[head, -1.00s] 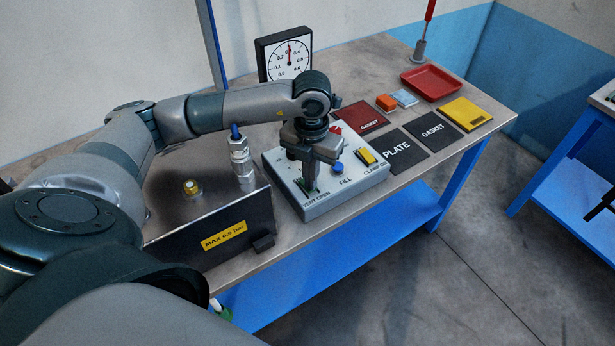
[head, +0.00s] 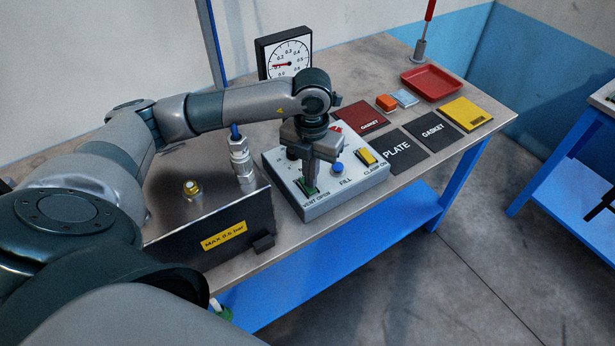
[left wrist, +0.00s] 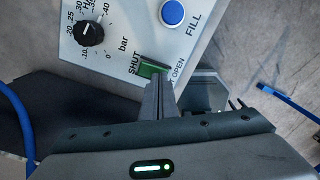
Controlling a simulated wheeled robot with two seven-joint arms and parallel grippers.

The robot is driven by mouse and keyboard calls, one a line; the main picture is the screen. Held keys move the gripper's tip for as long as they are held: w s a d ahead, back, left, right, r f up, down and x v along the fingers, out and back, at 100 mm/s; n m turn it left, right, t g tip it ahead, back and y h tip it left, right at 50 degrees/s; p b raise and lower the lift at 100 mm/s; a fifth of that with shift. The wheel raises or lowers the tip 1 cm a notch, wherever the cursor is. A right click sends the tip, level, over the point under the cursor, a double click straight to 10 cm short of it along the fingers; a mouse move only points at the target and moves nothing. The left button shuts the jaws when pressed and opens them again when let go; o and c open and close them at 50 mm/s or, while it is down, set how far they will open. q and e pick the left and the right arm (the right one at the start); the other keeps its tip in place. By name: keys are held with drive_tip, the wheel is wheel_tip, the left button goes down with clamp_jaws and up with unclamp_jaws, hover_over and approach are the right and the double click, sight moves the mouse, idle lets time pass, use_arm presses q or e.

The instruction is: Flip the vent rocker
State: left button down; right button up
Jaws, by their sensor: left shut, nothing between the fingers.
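The grey control box (head: 340,195) stands on the bench in the head view. The green vent rocker (left wrist: 153,69) lies between the SHUT and OPEN labels in the left wrist view; part of it is hidden by the fingers. In the head view a bit of it (head: 313,190) shows by the fingertips. My left gripper (head: 308,183) is shut and empty, pointing down with its tips (left wrist: 158,82) at the rocker; whether they touch it I cannot tell. The pressure gauge (head: 284,58) behind the box has its needle pointing left, low on the scale. My right gripper is not in view.
On the box are a blue FILL button (left wrist: 172,12), a black knob (left wrist: 90,34) and a yellow clamp rocker (head: 366,156). A fixture with a MAX label (head: 224,236) stands left. Plates (head: 397,150) and a red tray (head: 431,84) lie right.

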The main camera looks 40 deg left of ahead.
use_arm(q)
wheel_tip(320, 180, up, 6)
drive_tip(key=shift+f+p, duration=0.15)
drive_tip(key=shift+p, duration=1.1)
